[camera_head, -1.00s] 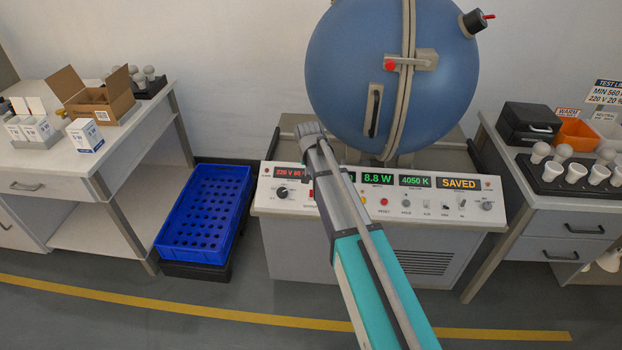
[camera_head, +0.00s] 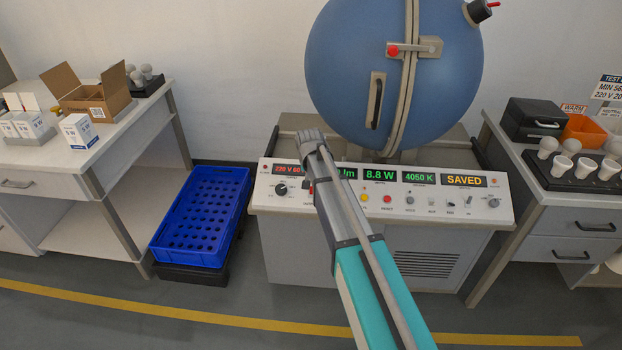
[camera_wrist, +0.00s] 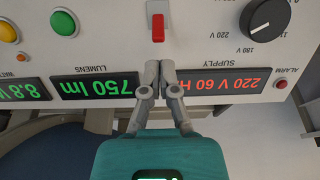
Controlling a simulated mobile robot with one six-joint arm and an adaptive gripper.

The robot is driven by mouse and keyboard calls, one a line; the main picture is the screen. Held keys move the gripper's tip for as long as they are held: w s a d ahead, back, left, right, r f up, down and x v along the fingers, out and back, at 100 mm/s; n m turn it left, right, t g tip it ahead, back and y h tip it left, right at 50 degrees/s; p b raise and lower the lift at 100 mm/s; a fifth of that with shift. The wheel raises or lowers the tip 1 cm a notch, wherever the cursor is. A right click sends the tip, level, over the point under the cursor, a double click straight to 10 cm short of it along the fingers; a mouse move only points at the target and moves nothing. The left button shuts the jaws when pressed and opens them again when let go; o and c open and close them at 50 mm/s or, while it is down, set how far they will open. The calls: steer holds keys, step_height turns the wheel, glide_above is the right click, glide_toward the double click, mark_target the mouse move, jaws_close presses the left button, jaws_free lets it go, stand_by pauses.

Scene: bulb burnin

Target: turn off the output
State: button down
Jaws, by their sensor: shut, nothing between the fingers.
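The control panel (camera_head: 400,204) is on the front of the bench under the blue sphere. In the wrist view, which shows the panel upside down, a red switch (camera_wrist: 158,28) stands on a white plate. My gripper (camera_wrist: 159,66) is shut and empty, its fingertips just below the switch in that picture; I cannot tell whether they touch it. The supply display (camera_wrist: 215,87) reads 220 V 60 Hz and the lumens display (camera_wrist: 95,88) reads 750 lm, both lit. In the head view my gripper (camera_head: 310,142) and arm cover part of the panel and most of the switch area.
A black supply knob (camera_wrist: 265,24) and yellow (camera_wrist: 64,22) and green (camera_wrist: 8,31) buttons flank the switch. The blue sphere (camera_head: 395,70) rises behind the panel. Tables with boxes and bulbs stand on both sides.

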mark_target(311, 190)
steer(key=shift+b+x, duration=1.25)
steer(key=shift+x, duration=0.35)
steer(key=shift+d, duration=0.35)
